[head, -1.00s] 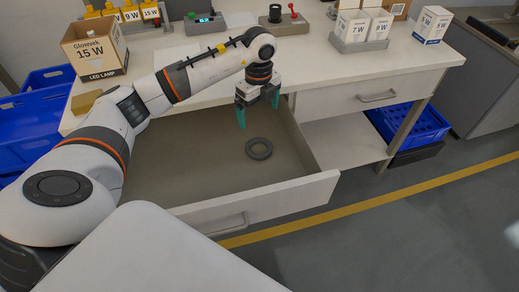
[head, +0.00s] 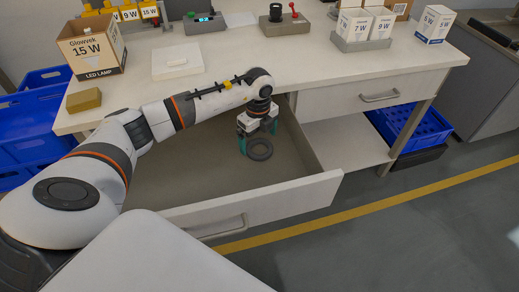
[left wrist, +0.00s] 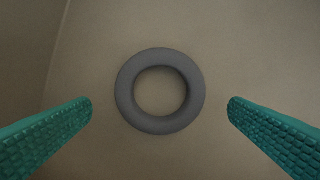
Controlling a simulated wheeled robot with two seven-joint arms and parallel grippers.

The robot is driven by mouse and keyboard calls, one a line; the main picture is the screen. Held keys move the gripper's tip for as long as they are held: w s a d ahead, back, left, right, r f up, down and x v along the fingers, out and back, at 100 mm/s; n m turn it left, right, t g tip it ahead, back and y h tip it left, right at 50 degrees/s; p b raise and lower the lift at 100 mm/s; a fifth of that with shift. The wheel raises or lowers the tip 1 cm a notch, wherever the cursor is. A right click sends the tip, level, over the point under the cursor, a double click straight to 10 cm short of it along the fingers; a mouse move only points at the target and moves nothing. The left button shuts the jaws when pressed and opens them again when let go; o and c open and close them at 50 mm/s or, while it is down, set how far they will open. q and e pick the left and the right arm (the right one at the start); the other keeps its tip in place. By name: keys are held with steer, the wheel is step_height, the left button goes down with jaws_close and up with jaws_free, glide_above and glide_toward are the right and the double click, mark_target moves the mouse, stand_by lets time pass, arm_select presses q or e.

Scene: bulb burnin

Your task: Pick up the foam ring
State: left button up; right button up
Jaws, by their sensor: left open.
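The grey foam ring (head: 259,149) lies flat on the floor of the open drawer (head: 190,165). In the left wrist view the foam ring (left wrist: 160,91) is centred between the two teal fingers, with a gap on each side. My left gripper (head: 257,140) is open and empty, down inside the drawer right at the ring. Its fingertips (left wrist: 160,108) show at both sides of the wrist view and do not touch the ring. My right gripper is not in view.
The drawer front (head: 250,207) and side walls surround the ring. On the bench stand a Glowvek 15 W carton (head: 92,47), a white lidded box (head: 178,62) and a tan block (head: 84,100). A blue crate (head: 412,125) is under the bench at right.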

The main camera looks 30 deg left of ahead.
arm_select(q)
step_height(320, 180, down, 3)
steer(key=shift+r, duration=0.15)
steer(key=shift+c, duration=0.6)
steer(key=c, duration=0.9)
steer(key=shift+r, duration=0.1)
